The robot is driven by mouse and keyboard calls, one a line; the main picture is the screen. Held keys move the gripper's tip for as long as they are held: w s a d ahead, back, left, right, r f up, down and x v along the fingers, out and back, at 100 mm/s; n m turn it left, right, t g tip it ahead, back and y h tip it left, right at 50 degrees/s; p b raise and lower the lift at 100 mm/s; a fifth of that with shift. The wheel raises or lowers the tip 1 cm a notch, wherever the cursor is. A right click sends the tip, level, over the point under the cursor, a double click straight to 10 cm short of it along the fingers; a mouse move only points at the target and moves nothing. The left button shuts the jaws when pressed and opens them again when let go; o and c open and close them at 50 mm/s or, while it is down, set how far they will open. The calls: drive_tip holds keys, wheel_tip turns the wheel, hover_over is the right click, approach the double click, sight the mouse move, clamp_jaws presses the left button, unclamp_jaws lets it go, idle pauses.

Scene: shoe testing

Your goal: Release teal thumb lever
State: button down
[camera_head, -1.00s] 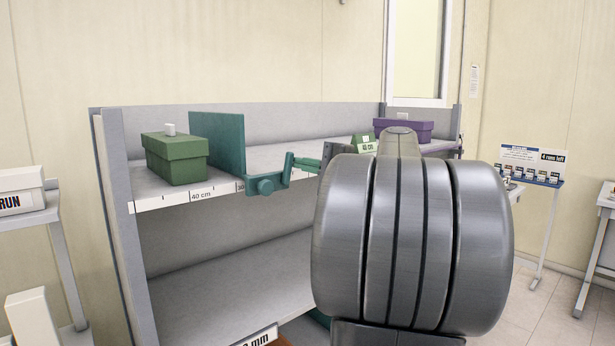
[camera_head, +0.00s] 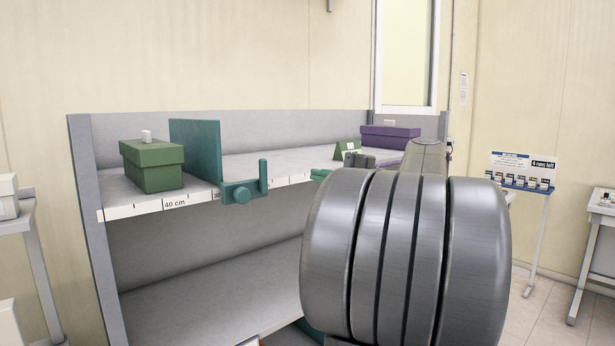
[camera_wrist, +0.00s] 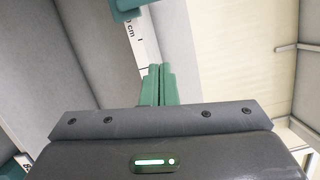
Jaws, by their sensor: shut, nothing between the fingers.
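The teal thumb lever (camera_head: 241,191) sits on the front edge of the upper shelf, at the foot of an upright teal divider plate (camera_head: 195,150). A teal part at the top edge of the wrist view (camera_wrist: 127,8) looks like part of this lever. My gripper (camera_head: 318,174) has green fingers, shut and empty, to the right of the lever with a gap between them. The fingers also show together in the wrist view (camera_wrist: 160,70). My arm hides the shelf's right part.
A green shoebox (camera_head: 153,165) stands left of the divider. A purple box (camera_head: 391,137) and a small green sign (camera_head: 347,150) are toward the shelf's right end. A ruler strip (camera_head: 130,211) runs along the shelf edge.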

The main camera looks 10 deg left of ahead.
drive_tip(key=shift+v, duration=1.8)
drive_tip(key=shift+a, duration=0.1)
